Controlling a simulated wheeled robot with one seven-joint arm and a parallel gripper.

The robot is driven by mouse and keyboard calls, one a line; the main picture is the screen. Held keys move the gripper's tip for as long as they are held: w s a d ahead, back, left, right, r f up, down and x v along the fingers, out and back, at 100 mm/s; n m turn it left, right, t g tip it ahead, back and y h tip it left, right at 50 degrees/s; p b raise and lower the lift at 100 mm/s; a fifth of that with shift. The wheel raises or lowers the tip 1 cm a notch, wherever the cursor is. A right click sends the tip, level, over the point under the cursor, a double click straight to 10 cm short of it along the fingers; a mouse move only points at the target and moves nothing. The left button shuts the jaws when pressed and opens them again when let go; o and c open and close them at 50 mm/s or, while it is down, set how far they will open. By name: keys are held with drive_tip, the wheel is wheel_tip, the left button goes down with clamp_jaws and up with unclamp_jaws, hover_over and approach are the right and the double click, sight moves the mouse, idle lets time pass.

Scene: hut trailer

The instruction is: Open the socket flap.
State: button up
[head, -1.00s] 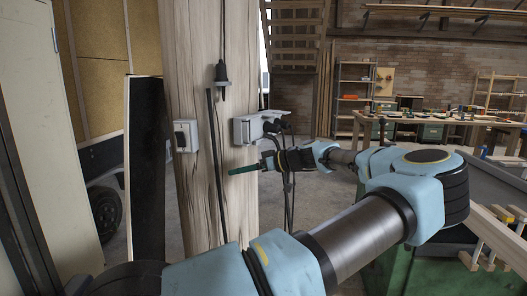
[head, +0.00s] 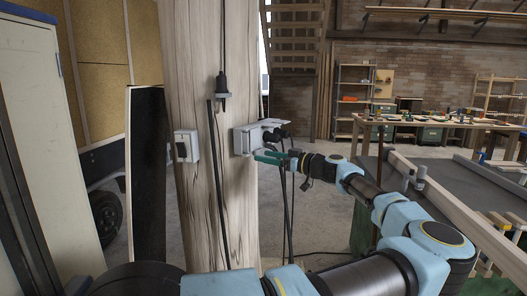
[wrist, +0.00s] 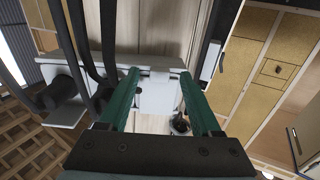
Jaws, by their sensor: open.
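A grey socket box (head: 241,140) is fixed to the wooden post (head: 236,205), with black plugs (head: 276,134) and cables on its right side. A thin grey lid edge shows above the plugs. My gripper (head: 264,157) has green fingers and is at the box's lower right part. In the wrist view the fingers (wrist: 160,78) are apart, with a light grey piece of the box (wrist: 157,94) between them, seemingly its flap. The gripper holds nothing. I cannot tell whether the fingers touch the box.
A grey switch box (head: 186,146) is on the post's left part. A black plug (head: 222,88) hangs above on a cord. Black cables (wrist: 97,45) run close to the left finger in the wrist view. A workbench (head: 440,124) stands at the back right.

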drive_tip(key=shift+x, duration=0.8)
drive_tip(key=shift+c, duration=0.2)
clamp_jaws()
idle(0.7)
